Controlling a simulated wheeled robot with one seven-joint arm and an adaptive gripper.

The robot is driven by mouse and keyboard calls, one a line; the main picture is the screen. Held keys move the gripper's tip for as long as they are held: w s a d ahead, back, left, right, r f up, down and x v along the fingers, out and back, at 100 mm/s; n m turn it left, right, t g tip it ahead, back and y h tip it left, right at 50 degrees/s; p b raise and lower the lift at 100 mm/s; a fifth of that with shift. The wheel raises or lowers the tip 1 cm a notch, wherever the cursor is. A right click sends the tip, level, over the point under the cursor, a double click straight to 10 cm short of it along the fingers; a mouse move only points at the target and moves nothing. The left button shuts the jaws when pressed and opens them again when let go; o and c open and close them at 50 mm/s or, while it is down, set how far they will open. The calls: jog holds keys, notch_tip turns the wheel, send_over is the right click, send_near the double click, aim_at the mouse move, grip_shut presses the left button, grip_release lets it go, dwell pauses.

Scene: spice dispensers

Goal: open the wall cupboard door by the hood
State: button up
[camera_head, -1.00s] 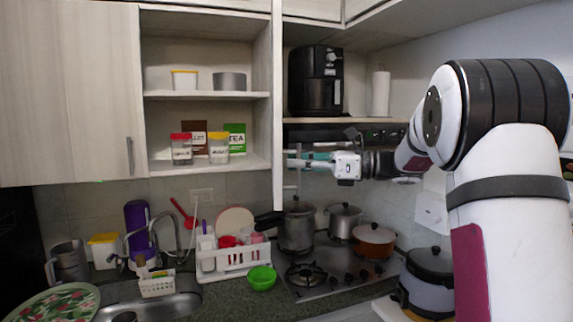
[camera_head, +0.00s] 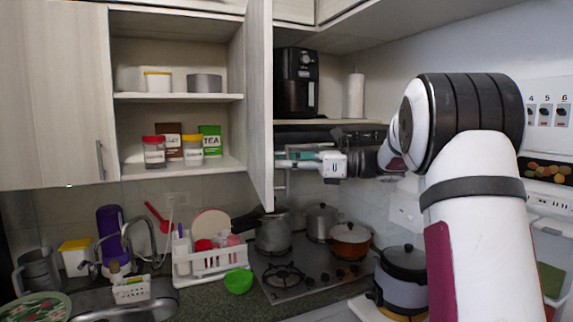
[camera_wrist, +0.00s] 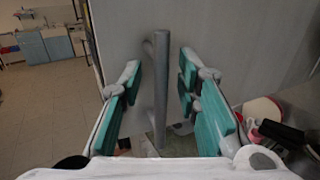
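The pale wall cupboard door (camera_head: 259,100) beside the hood stands open, jutting out from the cupboard, with its inner face visible in the head view. In the wrist view its grey outer face (camera_wrist: 240,40) fills the upper middle, with a grey bar handle (camera_wrist: 160,90) on it. My gripper (camera_head: 285,158) is on the door's right side in the head view. In the wrist view my gripper (camera_wrist: 160,88) is open, its green-padded fingers on both sides of the handle with gaps visible.
The open cupboard shelves (camera_head: 180,97) hold jars and boxes. The hood (camera_head: 330,133) is behind my gripper, with a black air fryer (camera_head: 296,85) above. Pots (camera_head: 350,241) stand on the stove (camera_head: 285,275) below. A dish rack (camera_head: 208,262) stands left of the stove.

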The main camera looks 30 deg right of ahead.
jog(key=shift+f, duration=0.1)
jog(key=v, duration=1.2)
